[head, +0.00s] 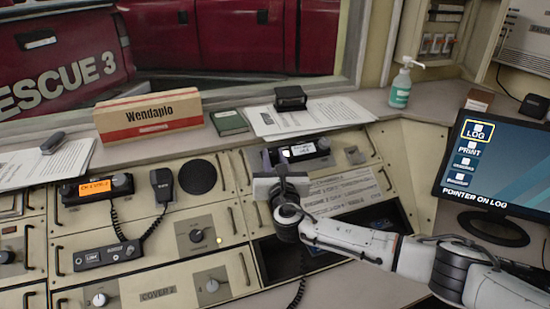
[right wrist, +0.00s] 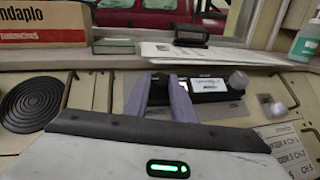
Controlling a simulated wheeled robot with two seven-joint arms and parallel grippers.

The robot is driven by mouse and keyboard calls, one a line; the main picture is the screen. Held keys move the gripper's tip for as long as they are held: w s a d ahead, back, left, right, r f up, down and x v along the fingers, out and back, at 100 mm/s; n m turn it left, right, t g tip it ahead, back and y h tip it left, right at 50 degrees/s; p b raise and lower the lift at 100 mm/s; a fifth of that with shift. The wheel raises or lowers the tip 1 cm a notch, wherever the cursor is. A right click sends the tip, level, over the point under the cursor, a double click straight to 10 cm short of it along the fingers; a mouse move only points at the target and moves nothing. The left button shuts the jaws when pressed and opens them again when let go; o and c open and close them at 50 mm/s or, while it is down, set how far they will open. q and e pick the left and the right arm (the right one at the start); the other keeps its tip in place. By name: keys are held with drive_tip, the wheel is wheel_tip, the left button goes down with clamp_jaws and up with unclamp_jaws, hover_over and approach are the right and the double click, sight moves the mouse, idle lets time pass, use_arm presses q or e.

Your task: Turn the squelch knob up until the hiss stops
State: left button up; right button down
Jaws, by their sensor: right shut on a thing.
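My right gripper (head: 272,162) reaches in from the right, over the left end of a black radio (head: 303,149) with a small white display. In the right wrist view, the two purple fingers (right wrist: 165,100) are closed at the left end of this radio (right wrist: 208,90). They are shut on a knob there, which the fingers mostly hide. I cannot read a squelch label on it or see which way it points. A grey round knob (right wrist: 238,80) shows free at the radio's right end. My left gripper is not in view.
Left of the radio are a round speaker (head: 198,177), an orange-lit radio (head: 97,187) and a corded microphone (head: 162,185). A panel knob (head: 197,236) sits below. Papers (head: 300,117) lie behind, and a monitor (head: 495,165) stands right. A dark open recess (head: 285,258) is under my right arm.

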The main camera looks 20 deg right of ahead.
drive_tip(key=m+g+h, duration=0.1)
drive_tip(key=m+h, duration=0.1)
drive_tip(key=a+m+g+h, duration=0.1)
drive_tip(key=m+h, duration=0.1)
drive_tip(key=shift+w+m, duration=0.1)
drive_tip(key=shift+m, duration=0.3)
drive_tip(key=m+h, duration=0.1)
drive_tip(key=m+g+h+b, duration=0.1)
drive_tip(key=shift+w+a+m+g, duration=0.15)
drive_tip(key=shift+m+g, duration=0.15)
drive_tip(key=shift+m, duration=0.1)
drive_tip(key=shift+r+m+g+h+b, duration=0.1)
drive_tip(key=shift+m+g+h+b, duration=0.5)
drive_tip(key=shift+m+g+b, duration=0.3)
drive_tip(key=shift+w+r+m, duration=0.1)
drive_tip(key=shift+m, duration=0.2)
drive_tip(key=c, duration=1.5)
unclamp_jaws()
drive_tip(key=v, duration=1)
drive_tip(key=shift+a+r, duration=0.1)
drive_tip(key=shift+a, duration=0.1)
